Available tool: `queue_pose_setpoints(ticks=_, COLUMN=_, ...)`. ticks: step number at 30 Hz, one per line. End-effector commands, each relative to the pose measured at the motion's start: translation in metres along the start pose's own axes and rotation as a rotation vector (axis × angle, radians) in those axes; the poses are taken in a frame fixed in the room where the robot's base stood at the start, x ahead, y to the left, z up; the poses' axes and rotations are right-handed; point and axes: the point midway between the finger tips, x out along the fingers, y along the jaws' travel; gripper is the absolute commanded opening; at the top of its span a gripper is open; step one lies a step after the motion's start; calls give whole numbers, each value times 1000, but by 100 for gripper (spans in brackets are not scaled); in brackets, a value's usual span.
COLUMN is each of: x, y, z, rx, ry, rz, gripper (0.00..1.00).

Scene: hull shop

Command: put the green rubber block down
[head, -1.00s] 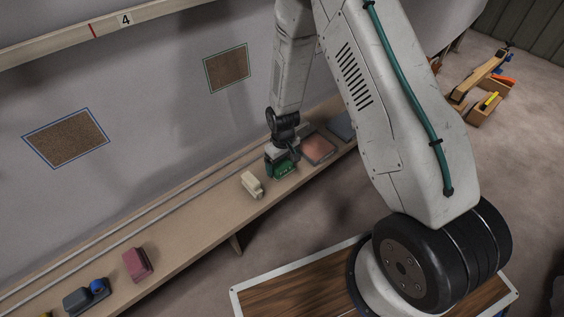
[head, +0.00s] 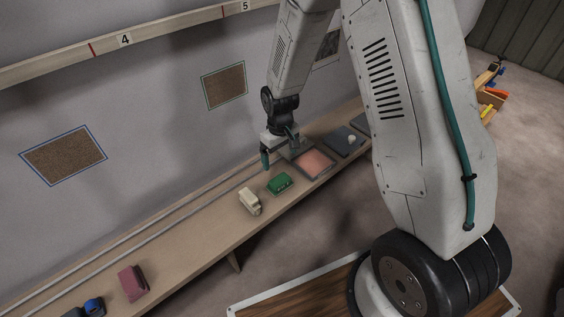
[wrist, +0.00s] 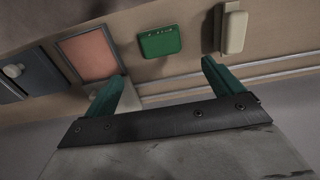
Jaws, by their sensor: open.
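The green rubber block (head: 279,183) lies on the wooden shelf, between a cream block (head: 250,201) and a flat pad with a salmon-coloured top (head: 314,163). In the wrist view the green block (wrist: 160,41) lies flat and apart from the fingers. My gripper (head: 279,158) is open and empty, above the shelf on the wall side of the block. Its two teal fingers (wrist: 168,88) stand wide apart in the wrist view with nothing between them.
The shelf (head: 190,228) runs along the wall, with two thin rails at its back. A dark grey pad with a pale knob (head: 343,141) is to the right. A maroon block (head: 132,283) and a blue item (head: 94,305) are at the left. Bare shelf lies between the cream and maroon blocks.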

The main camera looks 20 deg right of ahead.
Motion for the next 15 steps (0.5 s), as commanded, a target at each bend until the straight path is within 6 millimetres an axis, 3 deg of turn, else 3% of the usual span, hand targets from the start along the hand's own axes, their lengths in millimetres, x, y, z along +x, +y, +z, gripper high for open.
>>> queue_pose_setpoints(ticks=5, x=-7, y=0, z=0, rx=1, ry=0, rz=0, gripper=92)
queue_pose_setpoints(ticks=8, x=-21, y=0, z=2, rx=8, ry=6, rz=2, gripper=92)
queue_pose_setpoints(ticks=11, x=-55, y=1, z=9, rx=27, ry=18, rz=5, gripper=92)
queue_pose_setpoints(ticks=15, x=-122, y=-2, z=32, rx=67, ry=34, rz=9, gripper=92)
